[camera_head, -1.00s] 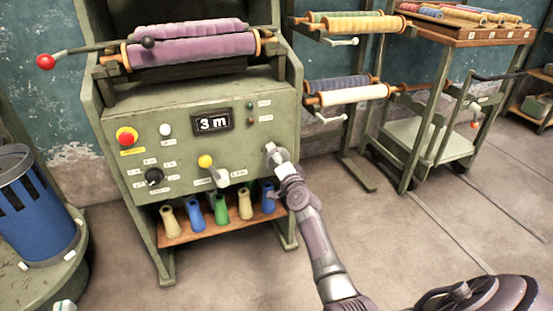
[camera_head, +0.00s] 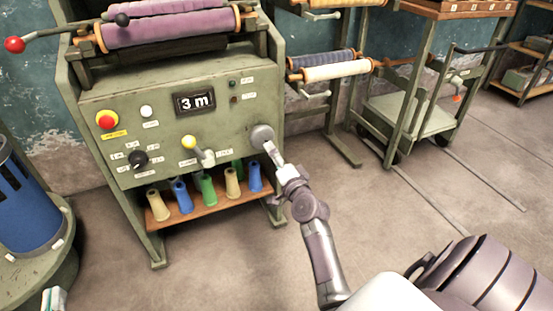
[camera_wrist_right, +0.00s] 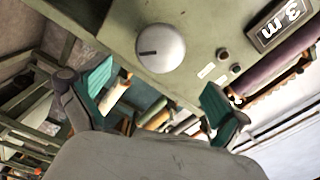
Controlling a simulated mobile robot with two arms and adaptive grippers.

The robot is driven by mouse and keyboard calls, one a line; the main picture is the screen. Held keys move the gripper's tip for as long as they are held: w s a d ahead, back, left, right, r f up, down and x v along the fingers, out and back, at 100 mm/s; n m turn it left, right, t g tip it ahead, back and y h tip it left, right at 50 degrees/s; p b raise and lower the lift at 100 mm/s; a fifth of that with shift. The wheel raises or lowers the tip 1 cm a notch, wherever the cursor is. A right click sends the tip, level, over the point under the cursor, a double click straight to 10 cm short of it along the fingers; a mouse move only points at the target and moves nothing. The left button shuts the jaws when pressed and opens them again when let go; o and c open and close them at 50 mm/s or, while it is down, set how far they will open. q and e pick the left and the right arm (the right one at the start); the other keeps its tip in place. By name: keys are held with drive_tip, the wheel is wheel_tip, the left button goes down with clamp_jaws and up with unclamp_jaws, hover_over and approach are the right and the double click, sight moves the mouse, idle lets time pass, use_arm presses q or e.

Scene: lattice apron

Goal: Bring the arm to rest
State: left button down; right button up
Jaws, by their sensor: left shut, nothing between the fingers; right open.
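The knob (camera_wrist_right: 160,47), with a dark slot mark, lies beyond these fingers in that view, unobstructed.
Several bobbins stand on the low shelf (camera_head: 210,210). A blue bin (camera_head: 28,210) is at left, a trolley (camera_head: 415,112) at right.

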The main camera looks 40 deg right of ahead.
drive_tip(key=shift+s+a, duration=0.1)
drive_tip(key=shift+s, duration=0.25)
idle(0.3)
